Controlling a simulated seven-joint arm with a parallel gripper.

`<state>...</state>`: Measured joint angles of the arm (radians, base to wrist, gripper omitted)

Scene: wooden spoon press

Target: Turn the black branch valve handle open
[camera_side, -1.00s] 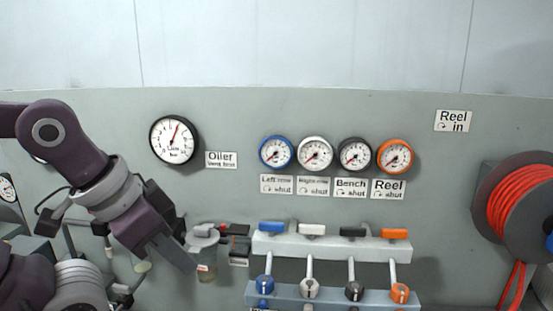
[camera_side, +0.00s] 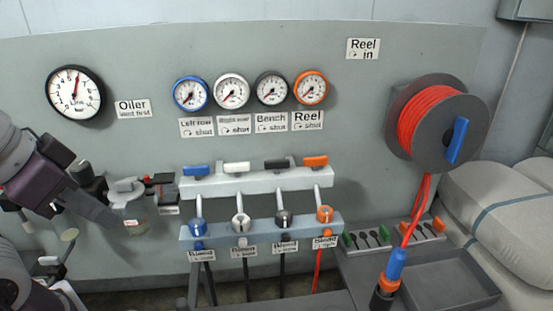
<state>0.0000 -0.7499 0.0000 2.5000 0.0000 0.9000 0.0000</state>
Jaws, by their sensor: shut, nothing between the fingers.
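The black branch valve handle (camera_side: 277,164) lies crosswise on the pale upper rail (camera_side: 258,183), third from the left, between the white handle (camera_side: 237,168) and the orange handle (camera_side: 315,161). Above it is the black-rimmed gauge (camera_side: 272,88), its needle toward the lower left, with a "Bench shut" label (camera_side: 271,122). My gripper (camera_side: 116,222) is at the left, pointing down and to the right, shut and empty. It is beside the oiler jar (camera_side: 135,216), well left of the black handle. I cannot tell whether it touches the jar.
A blue handle (camera_side: 196,171) sits at the rail's left end. Below runs a lower rail (camera_side: 262,229) with coloured knobs and hoses. A red hose reel (camera_side: 437,122) with a blue crank is at the right.

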